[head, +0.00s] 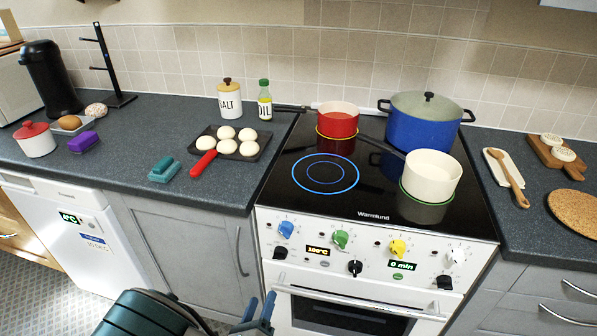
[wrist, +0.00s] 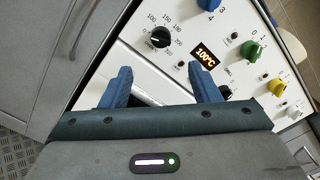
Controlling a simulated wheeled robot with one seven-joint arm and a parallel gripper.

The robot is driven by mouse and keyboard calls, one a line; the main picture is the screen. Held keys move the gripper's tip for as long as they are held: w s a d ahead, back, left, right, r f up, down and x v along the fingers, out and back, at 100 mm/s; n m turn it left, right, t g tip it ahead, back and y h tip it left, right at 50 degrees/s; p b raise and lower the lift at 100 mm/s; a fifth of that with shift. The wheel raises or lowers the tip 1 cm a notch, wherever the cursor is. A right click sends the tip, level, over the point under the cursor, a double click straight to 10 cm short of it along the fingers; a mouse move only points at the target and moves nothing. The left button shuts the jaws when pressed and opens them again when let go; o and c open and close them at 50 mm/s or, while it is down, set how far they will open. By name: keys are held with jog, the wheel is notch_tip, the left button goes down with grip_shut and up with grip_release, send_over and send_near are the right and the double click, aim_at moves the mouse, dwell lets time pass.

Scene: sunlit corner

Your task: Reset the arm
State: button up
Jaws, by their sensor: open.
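My gripper (head: 260,309) is at the bottom of the head view, low in front of the stove (head: 342,289). Its two blue fingers stand apart with nothing between them. The wrist view also shows my gripper (wrist: 161,88) open and empty, facing the stove's white control panel (wrist: 222,40). A black knob (wrist: 159,37), a blue knob (wrist: 208,4) and a display reading 100°C (wrist: 204,55) show there. I cannot tell the exact gap between the fingers and the oven front.
On the hob stand a red pot (head: 337,122), a blue lidded pot (head: 420,130) and a white saucepan (head: 430,176). The left counter holds a tray of white rounds (head: 262,143), a salt jar (head: 230,103) and an oil bottle (head: 264,101). Grey cabinets (head: 190,240) stand left of the stove.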

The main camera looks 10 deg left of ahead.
jog(key=w+d+r+m+g+h+p, duration=0.1)
jog(key=w+d+r+m+g+h, duration=0.1)
jog(key=d+r+m+g+h, duration=0.65)
jog(key=w+d+r+m+g+h+p, duration=0.15)
jog(key=d+r+m+g, duration=0.35)
jog(key=d+m, duration=0.85)
jog(key=s+d+r+m+g+y, duration=0.1)
jog(key=s+d+r+m+y, duration=0.3)
jog(key=r+m, duration=0.3)
jog(key=s+d+r+m+y+p, duration=0.1)
jog(key=s+d+r+m+y, duration=0.4)
jog(key=m, duration=1)
jog(key=shift+r+g+y, duration=0.35)
jog(key=shift+r+y, duration=0.7)
jog(key=shift+y, duration=0.05)
jog(key=shift+a, duration=0.1)
